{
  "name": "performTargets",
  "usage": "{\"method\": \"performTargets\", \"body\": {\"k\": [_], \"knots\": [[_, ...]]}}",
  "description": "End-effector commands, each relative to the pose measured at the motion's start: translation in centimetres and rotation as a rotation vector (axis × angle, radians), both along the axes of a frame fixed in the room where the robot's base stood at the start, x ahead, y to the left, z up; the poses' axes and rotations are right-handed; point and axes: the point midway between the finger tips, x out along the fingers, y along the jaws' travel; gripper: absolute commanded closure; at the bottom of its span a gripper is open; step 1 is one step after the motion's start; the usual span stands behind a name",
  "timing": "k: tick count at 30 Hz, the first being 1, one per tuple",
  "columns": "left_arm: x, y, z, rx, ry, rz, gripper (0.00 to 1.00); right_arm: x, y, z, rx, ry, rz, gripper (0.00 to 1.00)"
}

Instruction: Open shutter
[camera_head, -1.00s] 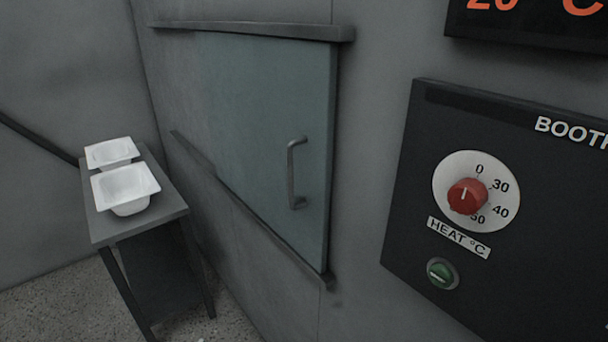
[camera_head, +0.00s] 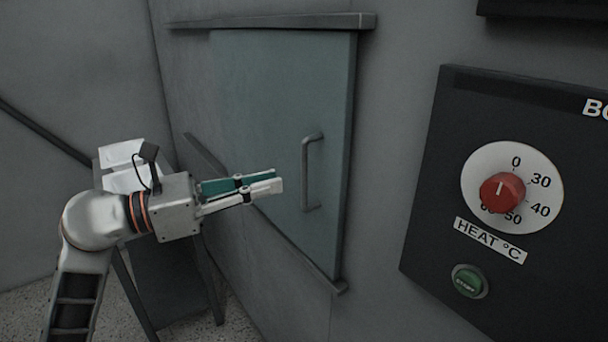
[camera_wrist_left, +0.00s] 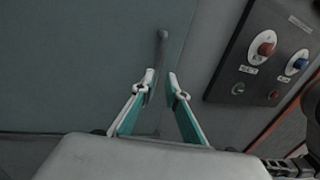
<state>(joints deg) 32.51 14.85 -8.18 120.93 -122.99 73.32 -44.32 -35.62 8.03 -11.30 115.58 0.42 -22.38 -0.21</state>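The shutter is a flat blue-grey panel (camera_head: 265,110) set against the wall between an upper rail (camera_head: 270,22) and a lower rail (camera_head: 300,255). Its upright grey bar handle (camera_head: 306,170) is near the panel's right edge. My left gripper (camera_head: 277,180) is in front of the panel, just left of the handle, pointing right. In the left wrist view its two fingers (camera_wrist_left: 161,77) stand apart with nothing held, and the handle (camera_wrist_left: 162,48) shows ahead of and between them. The handle's lower part is partly unclear there. My right gripper is not in view.
A black control panel (camera_head: 425,225) with a red dial (camera_head: 502,193) and a green button (camera_head: 467,281) is on the wall to the right. White tubs (camera_head: 122,151) on a grey table are partly hidden behind my left arm.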

Motion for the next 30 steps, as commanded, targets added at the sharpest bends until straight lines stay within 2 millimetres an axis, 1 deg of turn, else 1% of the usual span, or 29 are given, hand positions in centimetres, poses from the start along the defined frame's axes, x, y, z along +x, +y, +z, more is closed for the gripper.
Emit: {"method": "performTargets", "body": {"k": [2,5,15,18,24,30], "knots": [[0.3,0.0,0.2,0.028,-0.019,0.011,0.86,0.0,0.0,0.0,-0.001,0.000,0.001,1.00],[0.7,-0.5,0.3,0.039,-0.027,0.015,0.86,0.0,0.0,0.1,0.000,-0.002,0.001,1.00],[2.7,-5.1,0.3,0.035,-0.024,0.014,0.86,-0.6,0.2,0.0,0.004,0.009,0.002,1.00],[3.2,-6.0,0.3,0.035,-0.023,0.014,0.86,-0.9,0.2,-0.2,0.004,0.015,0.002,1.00],[3.6,-6.9,0.2,0.037,-0.024,0.015,0.86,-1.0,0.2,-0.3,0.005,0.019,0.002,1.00],[3.6,-6.9,0.2,0.037,-0.024,0.015,0.86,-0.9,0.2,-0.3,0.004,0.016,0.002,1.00]]}}
